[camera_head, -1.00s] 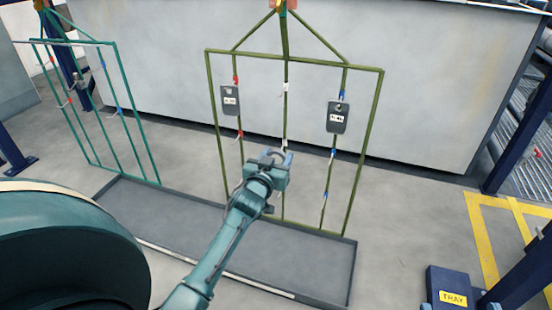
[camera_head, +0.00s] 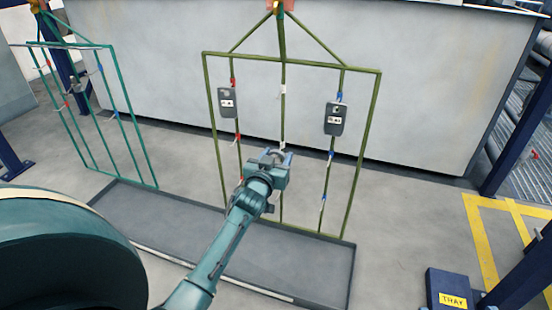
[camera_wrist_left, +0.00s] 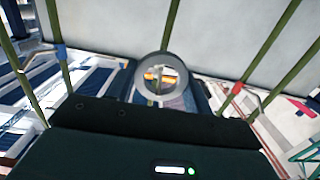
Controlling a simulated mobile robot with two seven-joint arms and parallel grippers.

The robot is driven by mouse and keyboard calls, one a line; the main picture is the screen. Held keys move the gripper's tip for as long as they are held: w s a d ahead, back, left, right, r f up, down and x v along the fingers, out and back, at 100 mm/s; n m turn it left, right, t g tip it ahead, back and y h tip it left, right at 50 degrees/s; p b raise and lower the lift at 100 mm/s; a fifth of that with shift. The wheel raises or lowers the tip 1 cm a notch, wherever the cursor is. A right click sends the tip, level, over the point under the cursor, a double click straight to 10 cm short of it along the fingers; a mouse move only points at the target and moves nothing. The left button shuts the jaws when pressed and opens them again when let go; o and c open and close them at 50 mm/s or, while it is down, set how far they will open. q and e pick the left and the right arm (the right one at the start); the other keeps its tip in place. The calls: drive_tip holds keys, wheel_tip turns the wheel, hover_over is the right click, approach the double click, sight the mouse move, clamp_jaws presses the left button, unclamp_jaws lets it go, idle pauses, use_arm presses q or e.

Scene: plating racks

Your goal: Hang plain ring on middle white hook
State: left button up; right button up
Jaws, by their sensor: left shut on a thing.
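My left gripper (camera_head: 277,155) is shut on the plain ring, a grey flat ring that shows clearly in the left wrist view (camera_wrist_left: 141,80). In the head view the ring is small and partly hidden at the fingertips. The gripper is in front of the middle bar of the olive rack (camera_head: 374,130). A white hook (camera_head: 283,146) on that bar shows just above the fingertips, and another white hook (camera_head: 283,88) is higher up. The lower part of the bar is partly hidden by my arm. I cannot tell whether ring and hook touch. My right gripper is not in view.
Two dark tagged plates hang on the rack, one left (camera_head: 227,103) at the red hooks and one right (camera_head: 335,119) at the blue hooks. A grey drip tray (camera_head: 150,222) lies below. A teal rack (camera_head: 133,120) stands left. A blue TRAY post (camera_head: 447,285) is front right.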

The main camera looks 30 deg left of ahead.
use_arm(q)
drive_tip(key=shift+w+f, duration=0.1)
drive_tip(key=shift+w, duration=0.2)
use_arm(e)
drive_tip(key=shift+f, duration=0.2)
use_arm(q)
drive_tip(key=shift+w+a+f, duration=0.1)
drive_tip(key=shift+w+f, duration=0.05)
drive_tip(key=shift+f, duration=0.25)
idle(0.3)
drive_tip(key=o, duration=1.2)
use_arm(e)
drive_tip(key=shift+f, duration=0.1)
